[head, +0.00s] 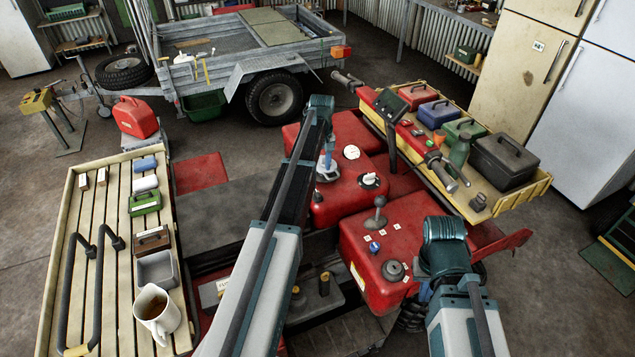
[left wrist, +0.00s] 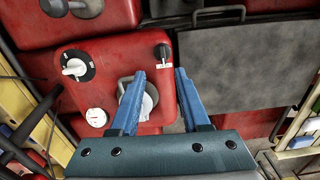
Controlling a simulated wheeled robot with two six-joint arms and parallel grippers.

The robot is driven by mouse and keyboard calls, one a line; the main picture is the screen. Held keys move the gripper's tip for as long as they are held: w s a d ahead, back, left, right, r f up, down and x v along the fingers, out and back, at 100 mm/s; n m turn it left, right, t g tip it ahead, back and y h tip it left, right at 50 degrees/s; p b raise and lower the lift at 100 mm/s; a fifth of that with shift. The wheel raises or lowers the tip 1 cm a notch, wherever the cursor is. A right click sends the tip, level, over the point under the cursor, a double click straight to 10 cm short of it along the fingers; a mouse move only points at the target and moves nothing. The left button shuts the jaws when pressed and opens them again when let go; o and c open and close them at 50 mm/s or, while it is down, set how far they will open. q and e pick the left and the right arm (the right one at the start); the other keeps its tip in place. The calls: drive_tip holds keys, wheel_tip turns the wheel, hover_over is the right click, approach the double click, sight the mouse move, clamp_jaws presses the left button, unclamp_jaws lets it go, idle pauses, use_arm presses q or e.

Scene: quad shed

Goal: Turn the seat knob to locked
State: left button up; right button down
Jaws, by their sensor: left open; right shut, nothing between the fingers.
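A black knob (left wrist: 162,50) with small white labels beside it sits at the edge of the red bodywork by the dark seat pad (left wrist: 232,72). A white knob on a round black dial (left wrist: 75,67) is further left; it also shows in the head view (head: 370,180). I cannot read which is the seat knob. My left gripper (head: 327,160) hangs over the red bodywork, its blue fingers apart and empty in the left wrist view (left wrist: 160,85). The black knob lies just beyond and between the fingertips. My right wrist is at the right; its fingers are hidden.
A white cap (head: 351,152) and a grey-handled lever (head: 376,214) stand up from the bodywork. A slatted rack (head: 66,215) with a mug (head: 157,312) is at left. A yellow tray (head: 541,186) with several boxes is at right.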

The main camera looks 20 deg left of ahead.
sight(318, 193)
use_arm(q)
drive_tip(key=shift+w+a+r, duration=0.15)
drive_tip(key=shift+w+a, duration=0.2)
drive_tip(key=shift+a, duration=0.4)
wheel_tip(318, 193, down, 14)
drive_tip(key=b, duration=1.4)
drive_tip(key=shift+r, duration=0.1)
clamp_jaws()
